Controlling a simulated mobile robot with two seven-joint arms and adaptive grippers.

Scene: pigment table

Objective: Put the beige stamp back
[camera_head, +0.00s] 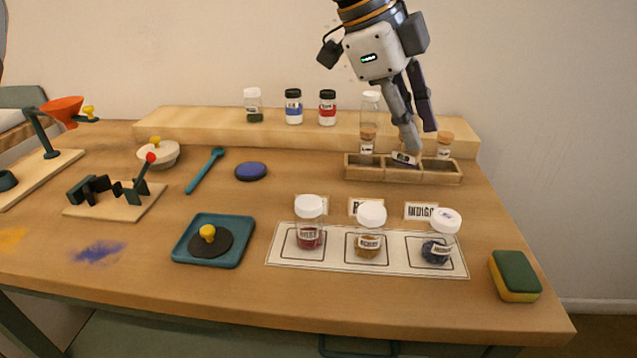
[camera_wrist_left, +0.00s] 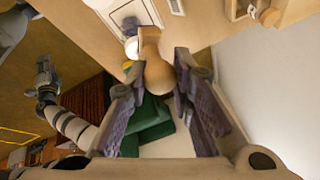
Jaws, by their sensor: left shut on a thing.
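My left gripper (camera_head: 412,139) comes down from above at the wooden rack (camera_head: 450,178) at the back right of the table. It is shut on the beige stamp, whose rounded wooden handle (camera_wrist_left: 158,76) shows between the fingertips in the left wrist view. In the head view a finger hides the handle; the stamp's labelled lower part (camera_head: 404,157) shows tilted over the middle compartment. I cannot tell whether it touches the rack floor. A grey arm end (camera_wrist_left: 45,80), apparently my right gripper, shows far off in the wrist view, its jaws unclear.
A clear jar (camera_head: 371,101) stands on the ledge (camera_head: 210,122) behind. Lidded jars stand on the white mat (camera_head: 285,258) in front. A sponge (camera_head: 515,275) lies front right.

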